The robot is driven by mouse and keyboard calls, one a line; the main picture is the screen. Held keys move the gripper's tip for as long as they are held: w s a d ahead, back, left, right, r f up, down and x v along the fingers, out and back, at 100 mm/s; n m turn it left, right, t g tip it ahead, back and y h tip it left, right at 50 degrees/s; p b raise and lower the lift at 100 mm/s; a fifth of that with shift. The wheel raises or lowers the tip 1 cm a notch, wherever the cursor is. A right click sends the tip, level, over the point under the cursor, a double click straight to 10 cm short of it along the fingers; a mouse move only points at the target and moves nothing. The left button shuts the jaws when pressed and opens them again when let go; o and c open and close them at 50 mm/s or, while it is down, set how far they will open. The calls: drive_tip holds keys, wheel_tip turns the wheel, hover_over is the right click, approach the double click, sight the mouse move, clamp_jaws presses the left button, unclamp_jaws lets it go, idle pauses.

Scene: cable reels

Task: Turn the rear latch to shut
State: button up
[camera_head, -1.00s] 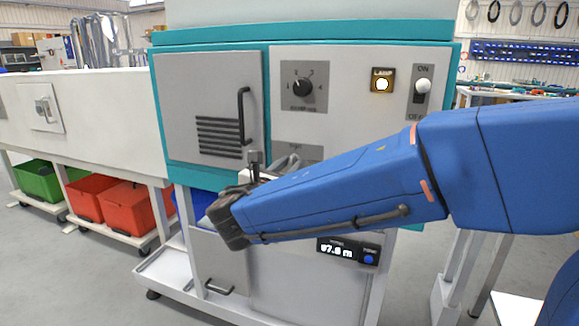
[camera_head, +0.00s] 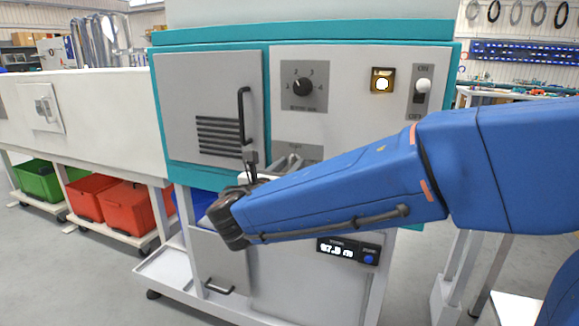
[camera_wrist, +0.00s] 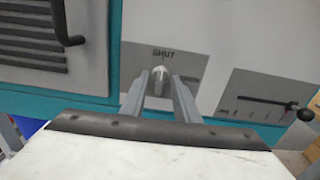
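The rear latch shows in the wrist view as a small pale upright handle (camera_wrist: 158,82) on a grey plate (camera_wrist: 190,72), its top end below the word SHUT. My gripper (camera_wrist: 160,88) has one grey finger on each side of the handle, with narrow gaps visible. It looks open, and I see no clear contact.
A grey door with a black handle (camera_head: 243,116) is left of the plate. A rotary knob (camera_head: 303,87) and an ON/OFF switch (camera_head: 423,86) are above. A black-knobbed lever (camera_wrist: 305,114) is close to the right. A meter display (camera_head: 337,248) is below my arm.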

drive_tip(key=v, duration=1.7)
drive_tip(key=shift+s, duration=0.2)
drive_tip(key=shift+a, duration=0.1)
drive_tip(key=d+f+m+g+h, duration=0.1)
drive_tip(key=d+f+m+g, duration=0.2)
drive_tip(key=d, duration=0.5)
drive_tip(key=w+d+f+m+g, duration=0.1)
drive_tip(key=d+f+m+g, duration=0.25)
drive_tip(key=d, duration=0.45)
drive_tip(key=d+f+m+g+h, duration=0.15)
drive_tip(key=d+m, duration=0.25)
drive_tip(key=d, duration=0.4)
drive_tip(key=s+d+f+m+g+y, duration=0.2)
drive_tip(key=s+d+f+m+y, duration=0.2)
drive_tip(key=m, duration=0.7)
drive_tip(key=s+d+f+m+g+y, duration=0.2)
drive_tip(key=s+d+f+m+y, duration=0.2)
drive_tip(key=s+d+f+m, duration=0.3)
drive_tip(key=s+m, duration=0.3)
drive_tip(key=s, duration=0.1)
drive_tip(key=shift+d+f+m+y, duration=0.3)
drive_tip(key=shift+d+m+y, duration=0.05)
drive_tip(key=shift+d, duration=0.05)
